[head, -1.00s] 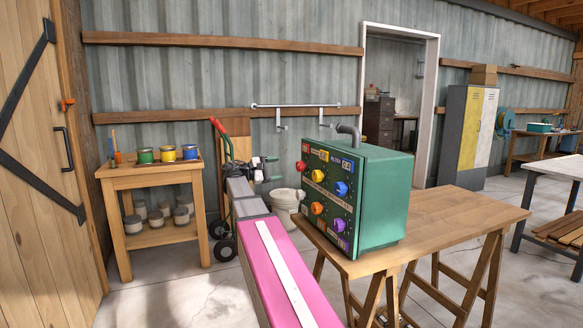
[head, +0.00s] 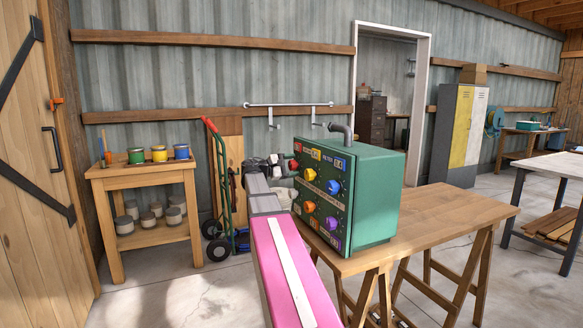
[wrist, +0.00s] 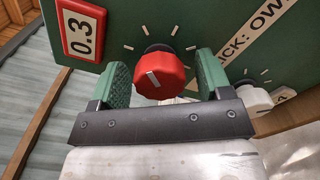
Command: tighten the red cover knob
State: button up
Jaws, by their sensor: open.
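A green control box (head: 372,200) stands on a wooden trestle table, its dark green panel with coloured knobs facing left. The red knob (wrist: 158,77) sits at the upper left of the panel beside a red 0.3 label (wrist: 80,28); it also shows in the head view (head: 293,165). A white pointer line on it tilts. My gripper (wrist: 163,84) is open, its two green-padded fingers on either side of the red knob with a gap on the right. In the head view, my gripper is at the panel's left edge, small and partly hidden.
The panel also holds yellow (head: 310,175), blue (head: 333,187), orange (head: 309,207) and purple (head: 332,223) knobs; a white knob (wrist: 254,97) is near my right finger. The wooden table (head: 440,210) is clear right of the box. A hand truck (head: 222,190) and a paint bench (head: 145,175) stand to the left.

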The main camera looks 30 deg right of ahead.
jog(key=c, duration=0.9)
jog(key=shift+m, duration=0.4)
jog(key=m, duration=0.3)
jog(key=shift+m, duration=2.5)
jog(key=o, duration=0.9)
